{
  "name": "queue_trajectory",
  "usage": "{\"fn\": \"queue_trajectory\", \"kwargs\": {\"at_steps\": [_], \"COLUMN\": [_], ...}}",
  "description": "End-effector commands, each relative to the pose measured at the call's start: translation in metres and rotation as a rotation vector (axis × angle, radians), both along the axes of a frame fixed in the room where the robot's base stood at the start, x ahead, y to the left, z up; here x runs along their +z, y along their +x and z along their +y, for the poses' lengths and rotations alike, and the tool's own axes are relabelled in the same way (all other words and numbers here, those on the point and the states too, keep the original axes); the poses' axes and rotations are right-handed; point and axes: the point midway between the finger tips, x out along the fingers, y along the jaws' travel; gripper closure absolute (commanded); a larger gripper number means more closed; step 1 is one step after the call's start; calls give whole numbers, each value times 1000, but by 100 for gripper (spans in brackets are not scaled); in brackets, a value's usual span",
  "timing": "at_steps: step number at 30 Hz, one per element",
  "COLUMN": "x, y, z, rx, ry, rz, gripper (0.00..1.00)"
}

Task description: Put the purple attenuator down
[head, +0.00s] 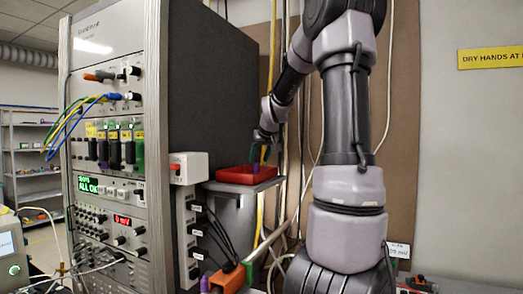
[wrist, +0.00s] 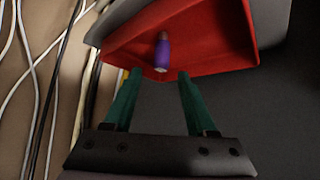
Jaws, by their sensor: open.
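The purple attenuator (wrist: 161,54) is inside the red tray (wrist: 215,50) in the wrist view, with a brownish end pointing away from me. In the head view my gripper (head: 260,155) is over the tray. Whether a finger touches the attenuator is not clear.
The tray rests on a grey stand (head: 237,205) beside the tall instrument rack (head: 110,120). A white box with a red button (head: 189,167) stands close to its left. Cables (wrist: 45,70) hang on the wall nearby. An orange piece (head: 228,278) is in the lower foreground.

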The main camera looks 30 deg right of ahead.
Motion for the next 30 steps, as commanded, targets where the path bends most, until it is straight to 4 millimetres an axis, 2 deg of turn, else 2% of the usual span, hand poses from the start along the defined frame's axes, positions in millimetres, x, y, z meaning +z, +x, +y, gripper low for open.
{"fn": "queue_trajectory", "kwargs": {"at_steps": [9,17,20,23,27,30], "x": [24,31,25,20,16,16], "y": [-26,-35,-44,-65,-107,-141], "z": [3,11,32,62,103,126], "rx": [-5,3,6,1,-22,-42], "ry": [-3,-2,-2,-1,15,42], "rz": [4,8,34,68,104,116], "gripper": [43,43,43,43,43,43]}}
